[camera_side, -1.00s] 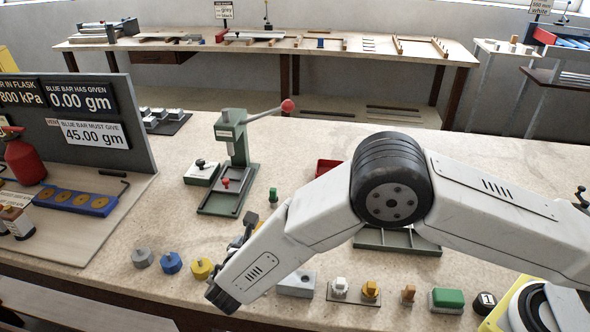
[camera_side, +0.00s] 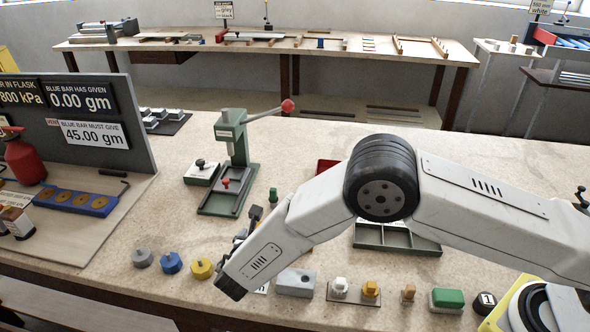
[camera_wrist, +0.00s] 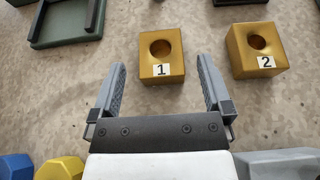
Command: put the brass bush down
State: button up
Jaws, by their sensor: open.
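Two brass-coloured square blocks with round holes stand on the bench in the wrist view, one marked 1 (camera_wrist: 161,68) and one marked 2 (camera_wrist: 262,45). I cannot tell for sure which is the brass bush. My gripper (camera_wrist: 160,64) is open. Block 1 shows between and just beyond its fingertips, with a gap on each side and no finger touching it. Block 2 is to the right, outside the fingers. In the side view my arm hides both blocks and most of my gripper.
A green lever press (camera_side: 231,165) stands behind the gripper. Blue (camera_side: 171,263) and yellow (camera_side: 201,268) knobbed pieces and a grey block (camera_side: 296,282) line the front edge. A green divided tray (camera_side: 398,240) lies behind my arm. Speckled bench surface is clear around the brass blocks.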

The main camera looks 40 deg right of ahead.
jog(key=shift+x, duration=1.9)
grip_shut()
jog(key=shift+r, duration=0.1)
jog(key=shift+r, duration=0.8)
jog(key=s+d+r, duration=0.4)
jog(key=s+r, duration=0.7)
jog(key=s, duration=0.2)
jog(key=shift+s, duration=0.25)
